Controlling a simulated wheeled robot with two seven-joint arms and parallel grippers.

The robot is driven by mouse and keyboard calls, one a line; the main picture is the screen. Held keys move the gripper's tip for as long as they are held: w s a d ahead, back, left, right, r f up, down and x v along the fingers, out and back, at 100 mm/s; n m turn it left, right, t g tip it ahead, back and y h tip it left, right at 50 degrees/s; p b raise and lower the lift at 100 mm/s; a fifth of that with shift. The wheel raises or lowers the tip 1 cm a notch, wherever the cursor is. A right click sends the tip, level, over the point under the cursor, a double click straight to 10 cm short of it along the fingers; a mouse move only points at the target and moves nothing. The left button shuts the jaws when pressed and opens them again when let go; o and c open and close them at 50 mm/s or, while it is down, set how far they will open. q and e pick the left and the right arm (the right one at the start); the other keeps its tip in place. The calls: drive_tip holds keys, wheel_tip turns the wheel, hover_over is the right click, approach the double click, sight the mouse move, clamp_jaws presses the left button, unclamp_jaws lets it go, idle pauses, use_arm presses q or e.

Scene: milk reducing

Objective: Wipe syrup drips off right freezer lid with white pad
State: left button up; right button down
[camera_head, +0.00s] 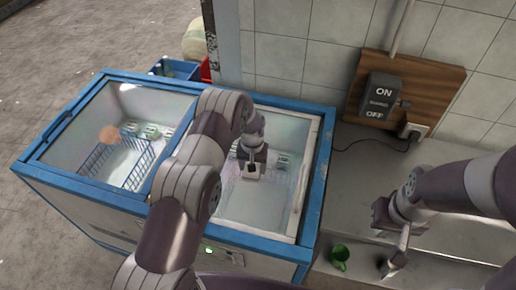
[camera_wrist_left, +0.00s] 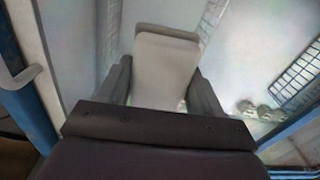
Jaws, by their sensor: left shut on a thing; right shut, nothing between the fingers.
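The chest freezer has a blue frame and two glass lids. The right freezer lid (camera_head: 275,207) is clear glass with a pale edge strip; I cannot make out syrup drips on it. My left gripper (camera_head: 251,170) is over this lid, shut on the white pad (camera_head: 245,176). In the left wrist view the pad (camera_wrist_left: 165,68) sits between the two dark fingers, flat side visible, over the glass. I cannot tell whether it touches the glass. My right gripper (camera_head: 391,264) is shut and empty over the counter at the right, away from the freezer.
The left freezer lid (camera_head: 115,105) shows a wire basket beneath it. A green mug (camera_head: 340,257) stands on the grey counter (camera_head: 360,190), near my right gripper. A wooden board (camera_head: 430,85) with an ON/OFF switch box (camera_head: 382,97) is on the tiled wall. A blue crate (camera_head: 177,68) is behind the freezer.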

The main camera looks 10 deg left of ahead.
use_arm(q)
drive_tip(key=shift+s+a+r+p, duration=0.1)
drive_tip(key=shift+a+r+p, duration=0.1)
drive_tip(key=shift+r, duration=0.2)
drive_tip(key=shift+s+a+r+p, duration=0.1)
drive_tip(key=shift+r+p, duration=0.1)
drive_tip(key=shift+r, duration=0.2)
drive_tip(key=shift+a+r, duration=0.1)
drive_tip(key=shift+r, duration=0.3)
drive_tip(key=shift+d+r+p, duration=0.25)
drive_tip(key=shift+r+p, duration=0.55)
drive_tip(key=shift+r, duration=0.6)
drive_tip(key=shift+a+r, duration=0.1)
drive_tip(key=shift+a, duration=0.05)
